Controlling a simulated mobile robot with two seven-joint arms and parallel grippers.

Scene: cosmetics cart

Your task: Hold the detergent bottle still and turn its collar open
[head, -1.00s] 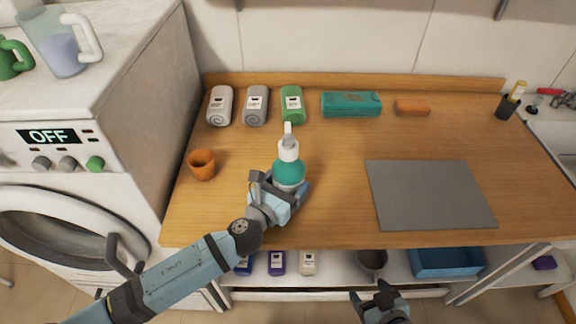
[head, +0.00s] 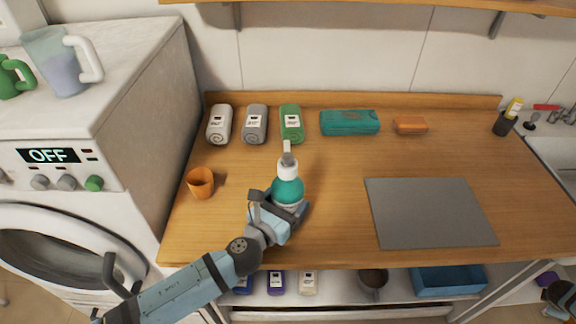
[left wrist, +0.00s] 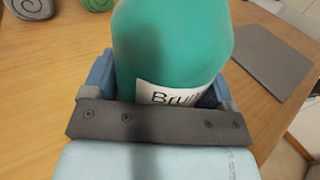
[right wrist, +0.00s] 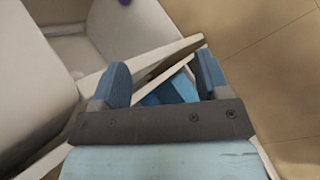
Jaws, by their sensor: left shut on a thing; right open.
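The detergent bottle (head: 288,190) stands upright on the wooden counter, teal with a white collar (head: 287,168) and a pale spout on top. My left gripper (head: 282,207) is shut around its lower body. The left wrist view shows the teal bottle (left wrist: 172,45) between the fingers, with a white label partly hidden by the gripper; the collar is out of that view. My right gripper (right wrist: 160,82) is open and empty, low beyond the counter's front. Only part of it shows at the lower right edge of the head view (head: 560,294), far from the bottle.
An orange cup (head: 201,183) stands left of the bottle. Rolled towels (head: 255,124), a teal pack (head: 350,122) and an orange block (head: 410,124) line the back. A grey mat (head: 430,212) lies right. A blue bin (head: 447,280) sits on the shelf below.

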